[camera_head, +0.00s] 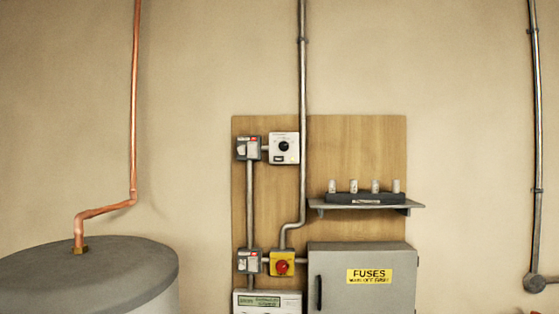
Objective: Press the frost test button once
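No control can be read as the frost test button. A white control box (293,138) with a round black knob (284,147) is fixed high on a wooden backboard (355,150); its small markings are too small to read. Lower on the board is a yellow box (272,257) with a round red knob or button (282,267). Below it, a white unit (290,310) with a greenish display (259,301) is cut off by the bottom edge. Neither of my grippers is in view.
A grey cabinet (335,298) labelled FUSES stands right of the yellow box. Above it, a shelf (415,207) juts out with several pale cylinders in a dark holder (365,199). A grey tank (90,275) with a copper pipe (134,100) stands left.

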